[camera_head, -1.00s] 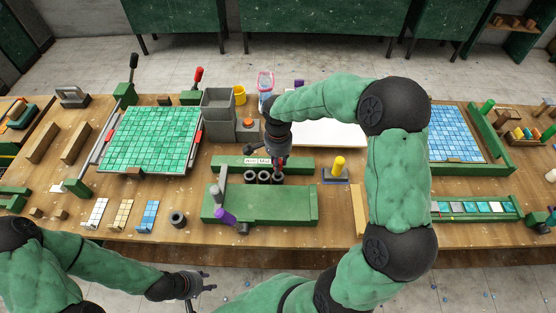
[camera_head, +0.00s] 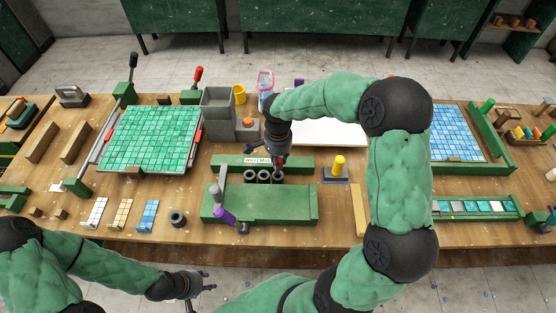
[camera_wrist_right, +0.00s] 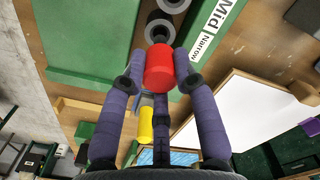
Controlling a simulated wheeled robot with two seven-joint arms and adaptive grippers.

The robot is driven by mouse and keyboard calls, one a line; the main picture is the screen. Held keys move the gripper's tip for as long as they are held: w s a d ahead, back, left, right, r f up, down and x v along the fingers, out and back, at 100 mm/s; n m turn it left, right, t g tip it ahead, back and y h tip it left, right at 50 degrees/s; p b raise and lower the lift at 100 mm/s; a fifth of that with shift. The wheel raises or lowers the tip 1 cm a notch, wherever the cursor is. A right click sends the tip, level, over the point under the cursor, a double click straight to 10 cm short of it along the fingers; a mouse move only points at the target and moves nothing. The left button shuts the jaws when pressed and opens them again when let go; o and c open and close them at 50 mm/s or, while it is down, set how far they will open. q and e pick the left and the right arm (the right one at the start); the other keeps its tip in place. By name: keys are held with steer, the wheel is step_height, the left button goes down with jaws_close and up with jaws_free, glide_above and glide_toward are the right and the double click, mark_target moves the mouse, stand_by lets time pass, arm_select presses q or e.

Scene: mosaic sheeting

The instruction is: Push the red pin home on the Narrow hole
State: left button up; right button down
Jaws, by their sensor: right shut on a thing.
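The red pin (camera_wrist_right: 160,66) is between the fingers of my right gripper (camera_wrist_right: 158,82), which is shut on it. In the head view this gripper (camera_head: 279,158) points down over the right end of a row of dark round sockets (camera_head: 263,177). The Narrow label (camera_wrist_right: 200,45) is beside that row in the wrist view. The pin covers part of the view below it, so I cannot tell how deep it sits in the Narrow hole. My left gripper (camera_head: 207,281) is open and empty at the front, off the table edge.
A green block (camera_head: 270,205) with a purple-handled lever (camera_head: 225,216) lies in front of the sockets. A yellow pin on a dark base (camera_head: 338,168) stands to the right. A grey bin (camera_head: 217,108) and a green tiled sheet (camera_head: 150,138) are to the left.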

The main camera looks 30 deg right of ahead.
mark_target(278, 173)
steer(key=shift+f+b, duration=2.1)
steer(key=shift+f, duration=0.55)
steer(key=c, duration=0.9)
jaws_free()
step_height(278, 173, up, 12)
